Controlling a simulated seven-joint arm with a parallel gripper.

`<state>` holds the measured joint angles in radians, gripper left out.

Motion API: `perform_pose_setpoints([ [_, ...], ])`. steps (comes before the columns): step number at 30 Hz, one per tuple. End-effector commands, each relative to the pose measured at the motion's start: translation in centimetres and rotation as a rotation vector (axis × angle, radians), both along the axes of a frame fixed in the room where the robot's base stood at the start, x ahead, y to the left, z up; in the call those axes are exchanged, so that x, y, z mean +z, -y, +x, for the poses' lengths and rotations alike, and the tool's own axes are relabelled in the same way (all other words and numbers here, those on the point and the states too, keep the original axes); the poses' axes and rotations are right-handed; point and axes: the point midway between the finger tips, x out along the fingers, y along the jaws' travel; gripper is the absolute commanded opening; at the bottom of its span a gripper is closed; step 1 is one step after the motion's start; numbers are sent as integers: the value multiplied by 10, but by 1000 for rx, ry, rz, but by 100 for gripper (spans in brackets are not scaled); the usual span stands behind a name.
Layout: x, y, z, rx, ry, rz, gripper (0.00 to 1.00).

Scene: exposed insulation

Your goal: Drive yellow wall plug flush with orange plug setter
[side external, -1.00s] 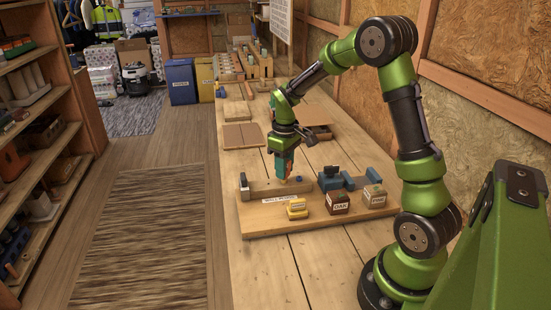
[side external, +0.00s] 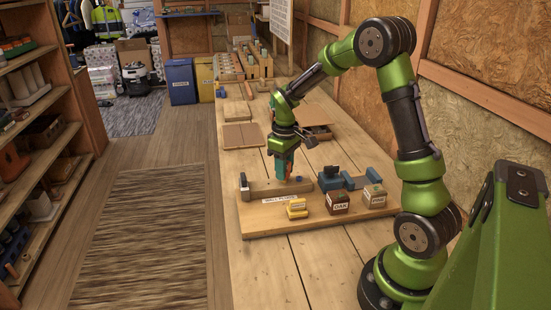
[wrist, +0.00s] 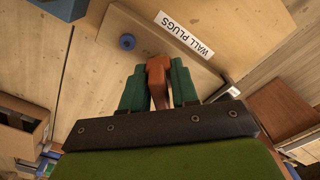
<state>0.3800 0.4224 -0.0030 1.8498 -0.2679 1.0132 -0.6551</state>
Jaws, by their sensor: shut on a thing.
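My gripper (side external: 284,167) is over the left part of the wooden board (side external: 262,222) in the side view, pointing down. In the wrist view its green fingers (wrist: 158,88) are shut on the orange plug setter (wrist: 159,72). The setter's far end is over or at the pale wood near the "WALL PLUGS" label (wrist: 185,33); I cannot tell whether it touches. I cannot make out the yellow wall plug in either view; the setter and fingers may hide it. A round blue piece (wrist: 127,42) sits on the wood to the left of the setter.
Yellow blocks (side external: 297,209), a brown block labelled OAK (side external: 337,202) and another labelled block (side external: 374,196) stand along the board's front. Blue tool-like pieces (side external: 331,179) are right of my gripper. The bench in front of the board is clear.

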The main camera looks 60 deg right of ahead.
Motion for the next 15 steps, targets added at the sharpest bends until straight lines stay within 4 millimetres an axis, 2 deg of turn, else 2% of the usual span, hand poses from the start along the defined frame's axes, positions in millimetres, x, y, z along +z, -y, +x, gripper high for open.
perform_pose_setpoints([
  [15, -7, 0, 0, 0, -1, 0, 5],
])
